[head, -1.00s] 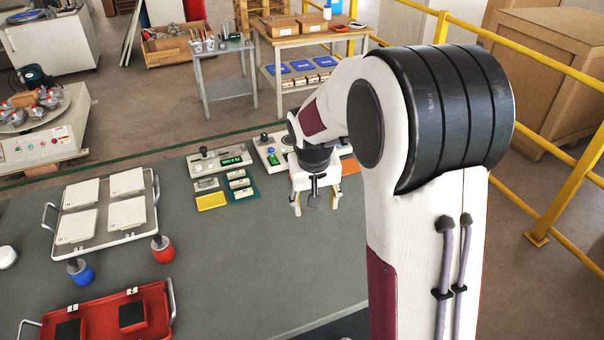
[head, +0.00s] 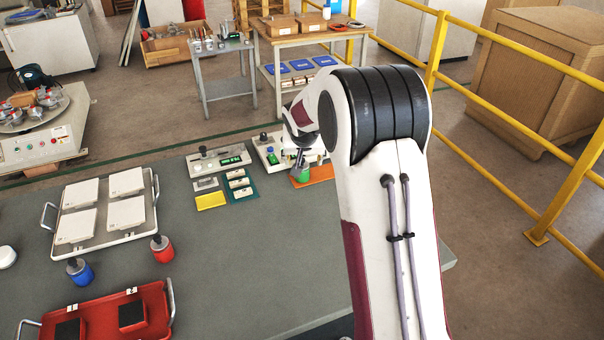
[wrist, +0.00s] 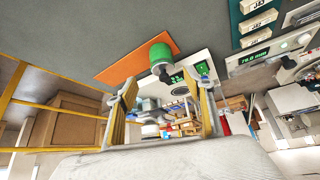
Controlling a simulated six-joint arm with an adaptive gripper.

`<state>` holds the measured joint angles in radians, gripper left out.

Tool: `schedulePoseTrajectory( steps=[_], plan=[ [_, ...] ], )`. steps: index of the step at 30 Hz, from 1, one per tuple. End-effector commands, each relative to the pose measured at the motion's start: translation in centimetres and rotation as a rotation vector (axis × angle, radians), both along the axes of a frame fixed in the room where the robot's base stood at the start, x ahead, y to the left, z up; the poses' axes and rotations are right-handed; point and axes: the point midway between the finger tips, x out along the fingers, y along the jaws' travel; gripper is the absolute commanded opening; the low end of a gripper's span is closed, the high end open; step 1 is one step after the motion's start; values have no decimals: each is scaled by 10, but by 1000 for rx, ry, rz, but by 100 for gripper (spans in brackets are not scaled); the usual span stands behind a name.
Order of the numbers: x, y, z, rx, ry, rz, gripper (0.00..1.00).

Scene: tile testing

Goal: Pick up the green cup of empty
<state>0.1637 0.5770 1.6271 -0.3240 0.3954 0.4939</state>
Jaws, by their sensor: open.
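The green cup (head: 303,174) with a dark knob on top stands on an orange mat (head: 324,174) at the back of the grey table. In the wrist view the green cup (wrist: 161,54) shows just beyond the fingertips, with the orange mat (wrist: 122,66) around its base. My gripper (wrist: 166,86) is open, its two yellowish fingers spread wide with nothing between them. In the head view my gripper (head: 302,156) is close to the cup and partly hidden by my arm.
Blue (head: 81,273) and red (head: 163,251) cups stand farther left. The table's middle is clear. Yellow railings (head: 520,110) run along the right.

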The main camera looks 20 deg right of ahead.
Motion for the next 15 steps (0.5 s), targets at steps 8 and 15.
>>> schedulePoseTrajectory(
  steps=[8,15],
  plan=[
    [0,0,0,1,1,-1,52],
    [4,-2,-10,1,4,-1,52]
  ],
)
